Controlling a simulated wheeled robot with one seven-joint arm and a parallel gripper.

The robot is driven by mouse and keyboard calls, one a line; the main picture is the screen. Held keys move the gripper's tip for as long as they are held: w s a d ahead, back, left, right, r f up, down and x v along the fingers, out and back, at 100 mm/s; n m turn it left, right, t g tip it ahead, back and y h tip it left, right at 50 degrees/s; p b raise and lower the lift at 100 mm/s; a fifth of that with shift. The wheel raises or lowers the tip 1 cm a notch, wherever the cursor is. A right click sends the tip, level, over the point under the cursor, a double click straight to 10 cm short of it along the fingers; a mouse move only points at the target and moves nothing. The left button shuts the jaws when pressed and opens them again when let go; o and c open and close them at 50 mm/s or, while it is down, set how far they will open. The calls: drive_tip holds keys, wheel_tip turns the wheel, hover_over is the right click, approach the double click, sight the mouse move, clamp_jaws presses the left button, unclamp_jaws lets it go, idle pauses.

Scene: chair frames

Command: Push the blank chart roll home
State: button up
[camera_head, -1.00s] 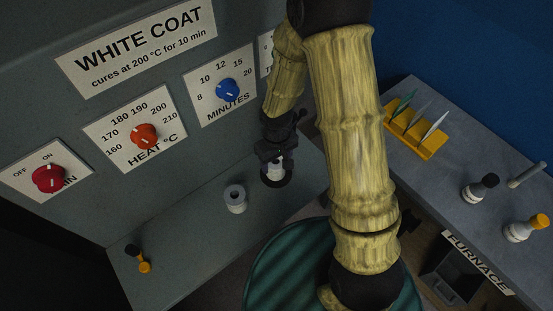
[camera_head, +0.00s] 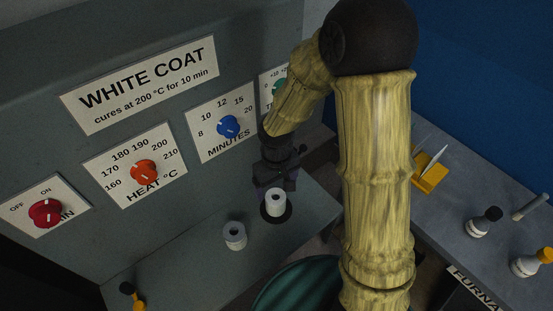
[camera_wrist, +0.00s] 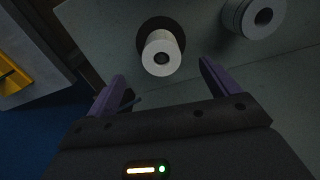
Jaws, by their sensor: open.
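One white chart roll (camera_head: 275,203) with a dark hole in its end stands on a black round disc (camera_head: 289,213) on the grey ledge. It also shows in the wrist view (camera_wrist: 162,58), upright on the disc. A second, greyer roll (camera_head: 234,238) stands on the ledge to its left; the wrist view shows it at the upper right (camera_wrist: 255,17). I cannot tell from markings which is blank. My gripper (camera_head: 275,187) is open and empty just behind and above the roll on the disc. In the wrist view its purple fingers (camera_wrist: 162,70) are spread apart, with that roll beyond them.
A grey panel with red (camera_head: 45,213), orange (camera_head: 143,172) and blue (camera_head: 228,126) knobs rises behind the ledge (camera_head: 190,275). A small black and yellow object (camera_head: 132,296) stands at the ledge's left. Bottles (camera_head: 483,222) and a yellow rack (camera_head: 429,176) are on the right bench.

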wheel_tip(320, 180, up, 11)
drive_tip(key=shift+b, duration=0.35)
idle(0.6)
drive_tip(key=s+d+f+m+t, duration=0.2)
drive_tip(key=s+d+m, duration=0.3)
drive_tip(key=d, duration=0.6)
drive_tip(key=shift+s+d+f+m+t, duration=0.15)
drive_tip(key=shift+s+d+m+t, duration=0.15)
drive_tip(key=shift+s, duration=0.3)
